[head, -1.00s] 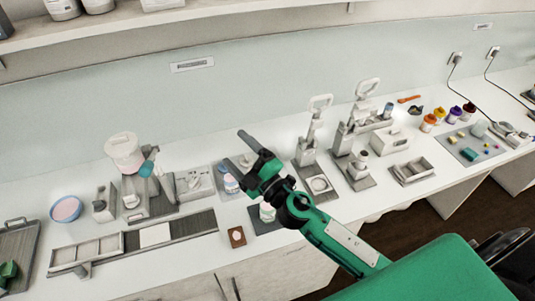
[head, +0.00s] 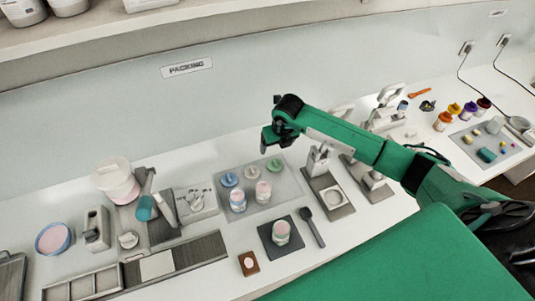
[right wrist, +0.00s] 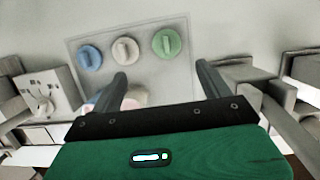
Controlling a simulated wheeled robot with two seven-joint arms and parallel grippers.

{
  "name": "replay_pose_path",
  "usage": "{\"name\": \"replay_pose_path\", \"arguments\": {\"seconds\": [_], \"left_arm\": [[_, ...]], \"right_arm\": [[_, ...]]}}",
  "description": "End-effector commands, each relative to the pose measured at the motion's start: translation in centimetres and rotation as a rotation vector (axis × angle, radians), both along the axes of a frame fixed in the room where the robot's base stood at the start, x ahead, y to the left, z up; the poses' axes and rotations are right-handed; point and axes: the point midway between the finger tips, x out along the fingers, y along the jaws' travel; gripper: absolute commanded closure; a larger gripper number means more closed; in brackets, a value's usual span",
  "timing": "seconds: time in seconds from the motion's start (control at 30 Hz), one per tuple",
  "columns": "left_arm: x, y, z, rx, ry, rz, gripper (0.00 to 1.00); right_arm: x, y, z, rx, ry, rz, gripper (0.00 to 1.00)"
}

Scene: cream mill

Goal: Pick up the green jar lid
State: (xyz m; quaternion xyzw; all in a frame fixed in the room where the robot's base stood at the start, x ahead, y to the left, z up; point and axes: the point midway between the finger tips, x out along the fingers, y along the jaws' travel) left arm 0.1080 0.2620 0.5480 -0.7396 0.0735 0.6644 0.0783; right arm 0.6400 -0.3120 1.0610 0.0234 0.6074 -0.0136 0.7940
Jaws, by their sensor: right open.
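The green jar lid (head: 274,165) lies on a grey mat (head: 292,185), at the right end of a row with a white lid (head: 252,171) and a blue lid (head: 229,180). In the right wrist view the green lid (right wrist: 167,43) shows a raised grip bar and lies beyond the fingertips, towards the right finger. My right gripper (head: 268,140) is open and empty, above and behind the lids in the head view. Its two fingers (right wrist: 162,85) show apart in the right wrist view, with nothing between them touching. My left gripper is not in view.
Two jars (head: 237,201) (head: 263,192) stand in front of the lids. Another jar (head: 281,233) stands on a dark mat beside a dark spoon (head: 312,227). A press-like device (head: 327,190) stands right of the mat.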

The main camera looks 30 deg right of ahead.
Motion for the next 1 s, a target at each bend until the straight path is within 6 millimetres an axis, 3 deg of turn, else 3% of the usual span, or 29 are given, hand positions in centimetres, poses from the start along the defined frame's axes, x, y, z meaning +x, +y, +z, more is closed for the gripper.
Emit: {"name": "replay_pose_path", "arguments": {"seconds": [0.07, 0.17, 0.4, 0.47, 0.57, 0.8, 1.0], "left_arm": [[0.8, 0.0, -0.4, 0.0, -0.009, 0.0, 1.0], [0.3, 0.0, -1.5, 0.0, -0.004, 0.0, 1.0], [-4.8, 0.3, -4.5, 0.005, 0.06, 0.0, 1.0], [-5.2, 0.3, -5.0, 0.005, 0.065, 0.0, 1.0], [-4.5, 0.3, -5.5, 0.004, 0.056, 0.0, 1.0], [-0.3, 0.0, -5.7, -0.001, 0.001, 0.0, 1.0], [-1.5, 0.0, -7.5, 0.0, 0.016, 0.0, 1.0]], "right_arm": [[0.1, -0.7, -0.6, -0.024, 0.008, -0.01, 0.21], [0.4, -0.7, -2.1, -0.025, 0.009, -0.011, 0.21], [1.5, -0.7, -6.4, -0.022, 0.007, -0.009, 0.21], [1.7, -0.7, -7.1, -0.021, 0.007, -0.009, 0.21], [2.0, -0.7, -8.0, -0.021, 0.006, -0.008, 0.21], [2.2, -0.8, -8.9, -0.02, 0.007, -0.008, 0.21], [2.7, -1.0, -11.8, -0.019, 0.008, -0.007, 0.21]]}}
